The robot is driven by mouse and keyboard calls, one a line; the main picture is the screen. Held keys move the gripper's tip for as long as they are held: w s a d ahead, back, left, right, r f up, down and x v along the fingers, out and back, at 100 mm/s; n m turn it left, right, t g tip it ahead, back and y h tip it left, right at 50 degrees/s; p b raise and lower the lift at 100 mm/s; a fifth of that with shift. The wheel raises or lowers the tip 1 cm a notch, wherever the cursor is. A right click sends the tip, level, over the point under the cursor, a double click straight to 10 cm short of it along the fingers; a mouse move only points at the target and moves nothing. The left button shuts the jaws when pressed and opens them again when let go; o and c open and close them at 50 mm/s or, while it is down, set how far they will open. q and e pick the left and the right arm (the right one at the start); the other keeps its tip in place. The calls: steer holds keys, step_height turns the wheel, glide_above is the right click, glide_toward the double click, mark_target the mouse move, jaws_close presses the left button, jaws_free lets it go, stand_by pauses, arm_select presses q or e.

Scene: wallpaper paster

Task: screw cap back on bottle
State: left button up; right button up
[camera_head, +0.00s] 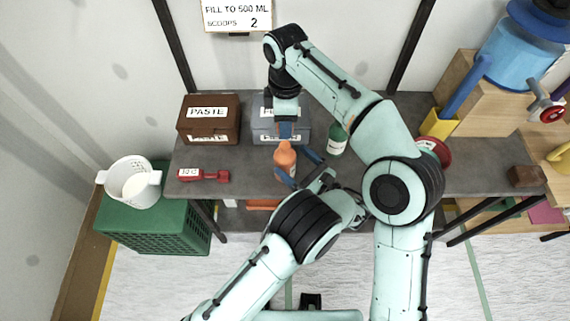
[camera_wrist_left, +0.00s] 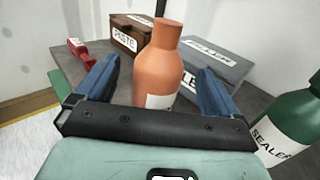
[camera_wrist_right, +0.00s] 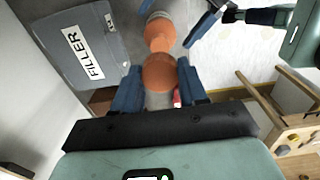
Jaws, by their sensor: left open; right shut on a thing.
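The orange bottle (camera_head: 285,162) with a white label stands upright on the grey table. In the left wrist view the bottle (camera_wrist_left: 160,65) shows its narrower top clear of any fingers. My left gripper (camera_head: 299,168) is open, a finger to each side of the bottle, with gaps to both sides. My right gripper (camera_head: 285,130) points down above and slightly behind the bottle. In the right wrist view it is shut on a round orange cap (camera_wrist_right: 160,73), with the bottle (camera_wrist_right: 159,33) beyond. How far the cap is from the bottle's top is unclear.
A grey filler box (camera_head: 265,125) stands behind the bottle, a brown paste box (camera_head: 228,118) to its left. A green sealer bottle (camera_head: 337,140) stands close on the right. A red tool (camera_head: 205,175) lies at the left. The table's front edge is near the bottle.

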mark_target(277, 148)
arm_select(q)
steer(key=x, duration=0.6)
steer(key=shift+w+a, duration=0.1)
steer(key=c, duration=1.5)
arm_select(e)
steer(key=shift+f, duration=2.5)
steer(key=shift+f, duration=0.1)
steer(key=shift+f, duration=0.8)
arm_select(q)
steer(key=shift+f, duration=0.1)
arm_select(e)
steer(key=shift+f, duration=0.55)
